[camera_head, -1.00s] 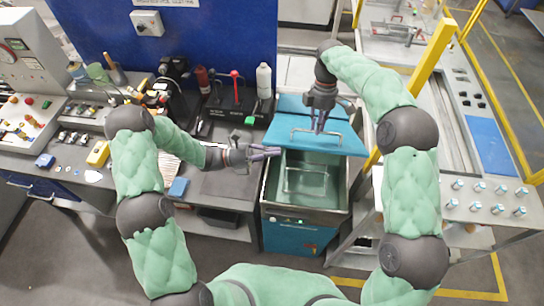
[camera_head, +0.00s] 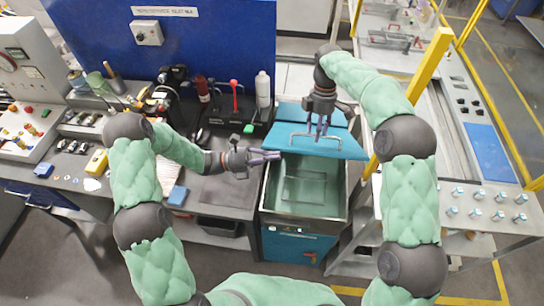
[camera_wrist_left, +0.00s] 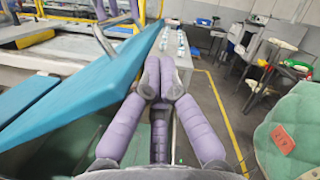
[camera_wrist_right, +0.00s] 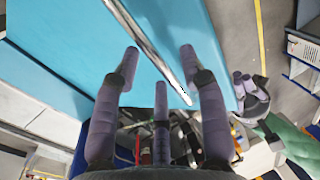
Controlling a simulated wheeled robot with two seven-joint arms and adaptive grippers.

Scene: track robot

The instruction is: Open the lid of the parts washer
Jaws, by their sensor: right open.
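The parts washer (camera_head: 300,240) is a teal cabinet with an open-topped basin. Its blue lid (camera_head: 345,149) is partly raised, its front panel tilted above the rear of the basin. A metal bar handle (camera_head: 297,148) is on the lid. My right gripper (camera_head: 320,128) is open at this handle. In the right wrist view, the handle bar (camera_wrist_right: 150,45) passes between the spread fingers (camera_wrist_right: 158,70); contact is unclear. My left gripper (camera_head: 274,156) is by the lid's left front corner, above the basin's left rim. Its fingertips are together and empty in the left wrist view (camera_wrist_left: 160,80).
A bench (camera_head: 225,195) with bottles and tools stands left of the washer. A yellow post (camera_head: 428,68) rises close to my right arm. A metal table with several small cylinders (camera_head: 490,205) is at the right. A wire basket handle (camera_head: 303,190) shows inside the basin.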

